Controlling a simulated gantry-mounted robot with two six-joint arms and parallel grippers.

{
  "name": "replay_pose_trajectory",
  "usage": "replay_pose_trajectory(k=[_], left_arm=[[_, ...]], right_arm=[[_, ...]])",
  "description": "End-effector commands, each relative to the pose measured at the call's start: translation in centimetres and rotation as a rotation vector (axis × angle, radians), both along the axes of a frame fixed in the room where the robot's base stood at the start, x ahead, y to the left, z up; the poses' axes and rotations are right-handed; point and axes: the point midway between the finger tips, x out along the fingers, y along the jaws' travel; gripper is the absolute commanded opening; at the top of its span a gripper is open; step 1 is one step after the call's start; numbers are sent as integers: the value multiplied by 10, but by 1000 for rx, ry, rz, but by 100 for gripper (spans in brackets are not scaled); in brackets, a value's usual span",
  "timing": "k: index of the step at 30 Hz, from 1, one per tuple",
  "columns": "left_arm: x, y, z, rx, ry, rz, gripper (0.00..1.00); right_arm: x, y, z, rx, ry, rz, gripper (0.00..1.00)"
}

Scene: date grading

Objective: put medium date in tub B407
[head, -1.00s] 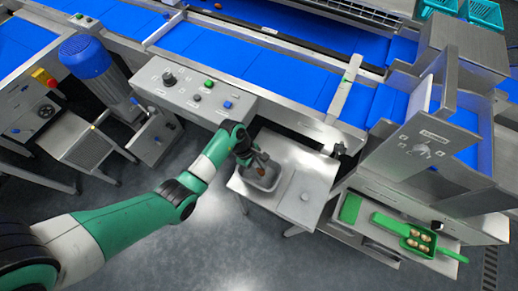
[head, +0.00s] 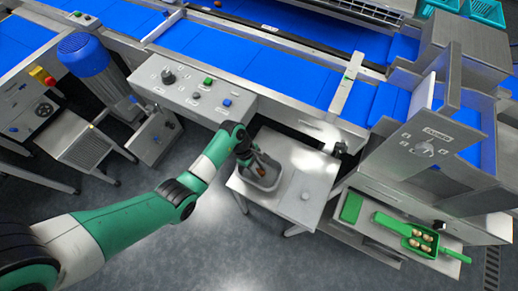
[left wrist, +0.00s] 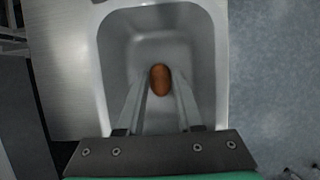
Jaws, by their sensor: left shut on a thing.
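My left gripper (head: 254,162) is over a grey tub (head: 262,185) on a small white table. In the left wrist view, the fingers (left wrist: 160,92) are shut on a brown oval date (left wrist: 160,78). The date is at the fingertips, above the tub floor. The tub (left wrist: 206,60) surrounds the date and fingers on all visible sides, and I see no other date in it. No label can be read on the tub. How far the date is above the tub's floor cannot be told. My right gripper does not show.
A green scoop (head: 422,241) with several pale round pieces lies on the bench at right. A control box (head: 190,90) and blue conveyor (head: 270,70) stand behind.

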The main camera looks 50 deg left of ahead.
Motion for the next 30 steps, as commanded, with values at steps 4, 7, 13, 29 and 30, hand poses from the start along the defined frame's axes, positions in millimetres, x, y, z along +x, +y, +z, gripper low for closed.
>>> replay_pose_trajectory(k=[4,7,13,29,30], left_arm=[[0,0,-3,0,0,0,16],[0,0,-4,0,0,0,16],[0,0,-4,0,0,0,16],[0,1,-2,0,-1,0,70],[0,1,1,1,-2,1,70]], right_arm=[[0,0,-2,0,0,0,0],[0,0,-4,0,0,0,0],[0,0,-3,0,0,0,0],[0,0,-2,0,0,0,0],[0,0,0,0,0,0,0]])
